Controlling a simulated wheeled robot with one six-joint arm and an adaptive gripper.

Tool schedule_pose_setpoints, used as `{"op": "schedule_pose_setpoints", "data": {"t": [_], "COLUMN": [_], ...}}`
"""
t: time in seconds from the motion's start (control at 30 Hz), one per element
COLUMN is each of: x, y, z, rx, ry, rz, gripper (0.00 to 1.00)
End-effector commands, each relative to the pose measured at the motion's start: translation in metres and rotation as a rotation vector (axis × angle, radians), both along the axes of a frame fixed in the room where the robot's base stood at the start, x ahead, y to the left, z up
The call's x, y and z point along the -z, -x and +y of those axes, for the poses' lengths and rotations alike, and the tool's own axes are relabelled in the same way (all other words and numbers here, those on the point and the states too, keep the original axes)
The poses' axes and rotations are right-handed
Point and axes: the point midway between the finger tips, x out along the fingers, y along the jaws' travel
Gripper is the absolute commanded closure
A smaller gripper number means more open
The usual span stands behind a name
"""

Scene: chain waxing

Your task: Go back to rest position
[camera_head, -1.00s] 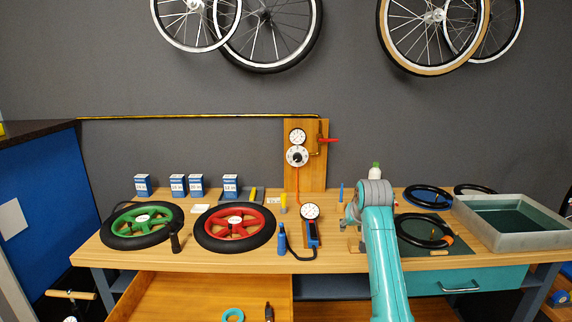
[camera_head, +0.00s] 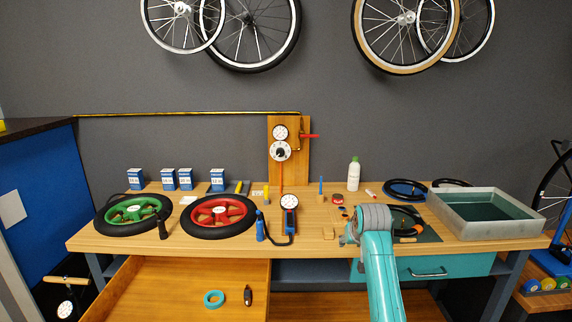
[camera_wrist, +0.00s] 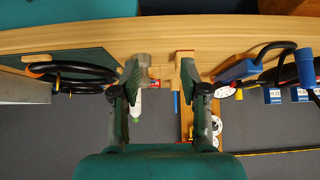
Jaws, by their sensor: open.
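My gripper (camera_wrist: 159,78) is open in the wrist view, its two green and grey fingers apart with nothing held between them. The workbench (camera_wrist: 225,35) runs across the top of that view, beyond the fingertips. In the head view my teal arm reaches up to the front edge of the workbench (camera_head: 320,233), right of centre. My fingers are mostly hidden behind the arm there.
On the bench are a green-spoked wheel (camera_head: 133,213), a red-spoked wheel (camera_head: 218,214), a pump gauge (camera_head: 289,202), a white bottle (camera_head: 354,174) and a metal tray (camera_head: 490,228). The drawer (camera_head: 180,285) stands open with a teal ring (camera_head: 213,299) inside. A wheel stand (camera_head: 550,265) is at right.

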Motion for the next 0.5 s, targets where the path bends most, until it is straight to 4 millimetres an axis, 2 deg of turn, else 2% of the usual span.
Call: {"op": "schedule_pose_setpoints", "data": {"t": [0.27, 0.37, 0.5], "x": [0.063, 0.096, 0.146], "y": [0.024, 0.041, 0.073], "z": [0.001, 0.002, 0.003], "rx": [0.001, 0.001, 0.001], "ry": [0.000, 0.000, 0.000], "rz": [-0.029, -0.047, -0.081], "gripper": [0.55, 0.55, 0.55]}}
